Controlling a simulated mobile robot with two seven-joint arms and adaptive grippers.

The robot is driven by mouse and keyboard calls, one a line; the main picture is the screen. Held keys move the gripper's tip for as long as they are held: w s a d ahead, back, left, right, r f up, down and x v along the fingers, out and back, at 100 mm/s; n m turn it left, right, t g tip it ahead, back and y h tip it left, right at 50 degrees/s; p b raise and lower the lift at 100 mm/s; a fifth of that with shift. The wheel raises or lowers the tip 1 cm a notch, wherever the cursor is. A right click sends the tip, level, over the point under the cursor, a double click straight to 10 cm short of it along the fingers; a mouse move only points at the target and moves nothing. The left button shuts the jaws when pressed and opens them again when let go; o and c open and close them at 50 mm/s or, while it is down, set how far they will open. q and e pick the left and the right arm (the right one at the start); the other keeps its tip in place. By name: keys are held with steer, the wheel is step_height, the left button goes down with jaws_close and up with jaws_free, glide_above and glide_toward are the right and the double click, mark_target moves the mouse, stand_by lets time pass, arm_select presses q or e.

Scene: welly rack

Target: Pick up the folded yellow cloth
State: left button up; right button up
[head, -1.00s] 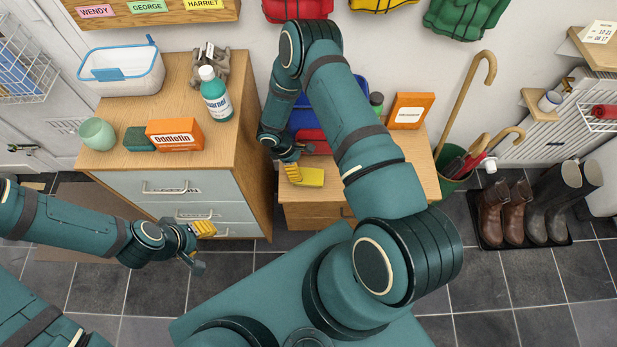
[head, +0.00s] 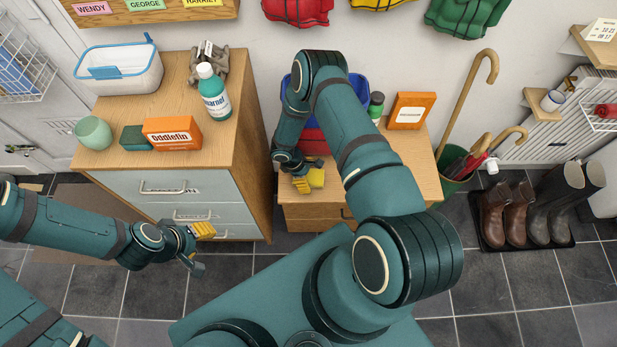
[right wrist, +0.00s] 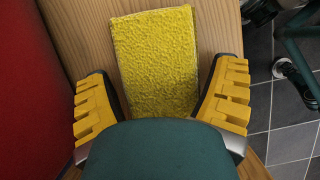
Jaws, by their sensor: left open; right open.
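The folded yellow cloth (right wrist: 156,62) lies flat on a wooden top, seen in the right wrist view between the yellow finger pads of my right gripper (right wrist: 163,105). The fingers are open, one to each side of it, with gaps left and right; its near end is hidden behind the gripper's green body. In the head view the cloth (head: 316,178) shows as a small yellow patch beside my right gripper (head: 301,180), at the low cabinet's front edge. My left gripper (head: 197,244) is open and empty over the floor at the left.
A taller cabinet (head: 258,150) rises at the left.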

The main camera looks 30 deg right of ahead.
mark_target(307, 176)
steer(key=c, duration=0.8)
steer(key=shift+o, duration=0.2)
steer(key=shift+r, duration=0.1)
step_height(307, 176, up, 18)
steer(key=p, duration=0.3)
steer(key=shift+p, duration=0.3)
steer(key=o, duration=0.4)
steer(key=c, duration=0.4)
